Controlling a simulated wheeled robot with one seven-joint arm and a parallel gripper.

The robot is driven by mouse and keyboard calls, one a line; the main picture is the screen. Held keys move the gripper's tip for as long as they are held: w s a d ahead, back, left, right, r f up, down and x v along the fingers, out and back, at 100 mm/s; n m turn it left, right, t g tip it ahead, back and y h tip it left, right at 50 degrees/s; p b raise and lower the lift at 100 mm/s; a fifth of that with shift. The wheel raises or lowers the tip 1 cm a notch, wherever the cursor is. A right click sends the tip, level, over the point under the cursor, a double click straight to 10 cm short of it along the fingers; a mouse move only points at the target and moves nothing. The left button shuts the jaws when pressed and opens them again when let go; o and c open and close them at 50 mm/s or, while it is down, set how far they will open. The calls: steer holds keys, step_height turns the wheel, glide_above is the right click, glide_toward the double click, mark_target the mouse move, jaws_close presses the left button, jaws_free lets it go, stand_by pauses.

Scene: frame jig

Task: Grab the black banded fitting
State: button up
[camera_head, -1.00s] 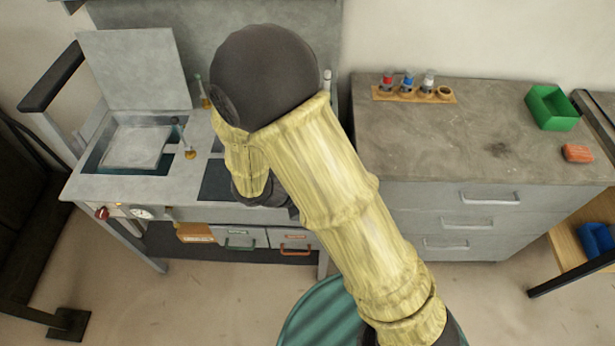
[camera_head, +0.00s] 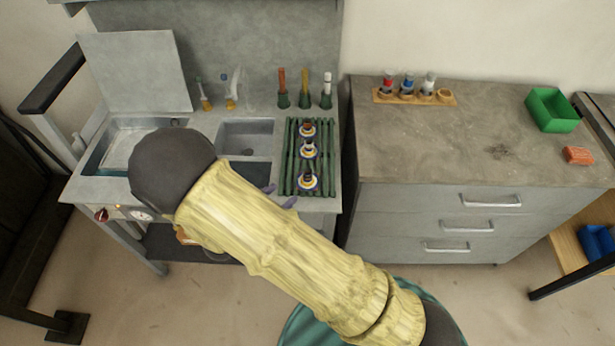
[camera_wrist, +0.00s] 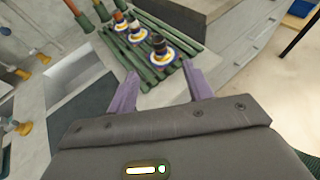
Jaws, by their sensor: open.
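Three banded fittings stand in a row on a green slatted rack (camera_head: 290,160). The nearest fitting (camera_head: 308,181) looks black-banded, on a white, yellow and blue ringed base; it also shows in the wrist view (camera_wrist: 159,45). The middle fitting (camera_head: 308,149) has a paler band and the far fitting (camera_head: 307,129) an orange-brown one. My gripper (camera_head: 279,195) has purple fingers, open and empty, at the left front of the rack. In the wrist view the fingers (camera_wrist: 160,72) point toward the nearest fitting, which stands beyond the tips, apart from them.
A grey sink basin (camera_head: 246,138) lies left of the rack. Several upright coloured-top tools in green holders (camera_head: 304,98) stand behind it. To the right, a grey drawer cabinet (camera_head: 430,150) carries a wooden holder (camera_head: 412,97), a green bin (camera_head: 552,108) and an orange block (camera_head: 577,155).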

mark_target(305, 176)
steer(key=p+x, duration=0.1)
steer(key=x, duration=0.8)
steer(key=shift+w+p, duration=0.15)
steer(key=shift+p, duration=0.15)
steer(key=shift+d, duration=0.1)
steer(key=p+x, duration=0.2)
steer(key=x, duration=0.3)
steer(key=shift+w+f, duration=0.1)
steer(key=shift+w, duration=0.05)
steer(key=shift+c, duration=0.4)
jaws_close()
